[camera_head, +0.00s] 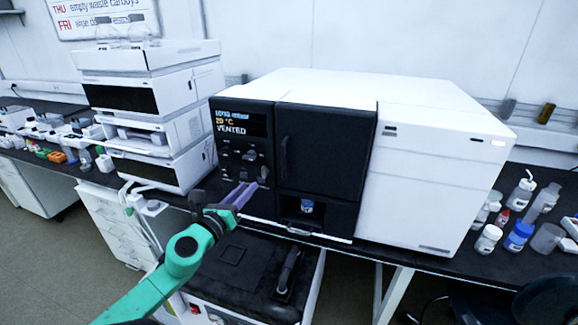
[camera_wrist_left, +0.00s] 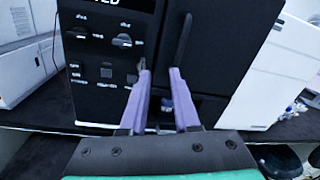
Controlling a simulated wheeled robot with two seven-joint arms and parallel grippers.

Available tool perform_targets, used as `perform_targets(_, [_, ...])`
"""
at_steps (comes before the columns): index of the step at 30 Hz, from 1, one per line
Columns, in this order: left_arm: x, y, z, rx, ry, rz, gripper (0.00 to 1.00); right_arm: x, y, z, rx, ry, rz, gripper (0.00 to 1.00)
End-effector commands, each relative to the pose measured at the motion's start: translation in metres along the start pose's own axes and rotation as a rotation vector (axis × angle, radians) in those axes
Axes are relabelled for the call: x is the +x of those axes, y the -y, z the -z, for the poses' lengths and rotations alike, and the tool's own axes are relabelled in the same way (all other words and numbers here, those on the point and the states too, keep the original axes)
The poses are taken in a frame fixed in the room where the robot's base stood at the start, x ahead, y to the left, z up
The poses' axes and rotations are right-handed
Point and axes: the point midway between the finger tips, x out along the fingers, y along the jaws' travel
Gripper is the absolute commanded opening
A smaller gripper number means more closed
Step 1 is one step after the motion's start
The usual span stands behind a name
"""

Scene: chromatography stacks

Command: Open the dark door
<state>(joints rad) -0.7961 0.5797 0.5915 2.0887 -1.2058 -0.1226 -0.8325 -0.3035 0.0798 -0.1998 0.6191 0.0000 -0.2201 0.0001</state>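The dark door (camera_head: 326,150) is the black front panel on the white instrument, right of its control panel. It looks shut, and it also shows in the left wrist view (camera_wrist_left: 222,50). Its upright black handle (camera_head: 284,157) runs along the door's left side. In the left wrist view the handle (camera_wrist_left: 184,38) rises just above the right fingertip. My left gripper (camera_head: 244,191), with purple fingers, is in front of the control panel, lower and left of the handle. In the left wrist view the fingers (camera_wrist_left: 160,75) are apart with nothing between them. My right gripper is out of view.
The control panel (camera_head: 242,150) has knobs and a lit display reading VENTED. A small blue-capped vial (camera_head: 307,206) sits in the recess under the door. A white instrument stack (camera_head: 150,110) stands left. Bottles, including a blue one (camera_head: 519,237), stand right.

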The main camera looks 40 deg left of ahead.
Motion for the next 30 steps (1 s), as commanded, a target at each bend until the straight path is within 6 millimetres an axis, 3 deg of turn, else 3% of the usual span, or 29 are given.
perform_targets(1, [0.000,0.014,-0.006,0.155,-0.014,0.058,0.30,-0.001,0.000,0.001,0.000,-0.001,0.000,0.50])
perform_targets(4, [0.002,0.026,-0.008,0.305,-0.029,0.108,0.30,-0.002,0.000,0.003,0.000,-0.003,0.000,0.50])
perform_targets(8, [0.019,0.029,-0.011,0.309,-0.027,0.111,0.30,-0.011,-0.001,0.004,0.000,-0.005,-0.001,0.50])
perform_targets(15, [0.078,0.034,-0.008,0.304,-0.024,0.108,0.30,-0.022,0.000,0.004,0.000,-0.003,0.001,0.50])
perform_targets(21, [0.114,0.036,-0.005,0.302,-0.023,0.104,0.30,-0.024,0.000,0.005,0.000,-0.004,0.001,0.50])
perform_targets(30, [0.144,0.038,-0.002,0.300,-0.026,0.103,0.30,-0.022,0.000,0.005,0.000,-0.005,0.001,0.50])
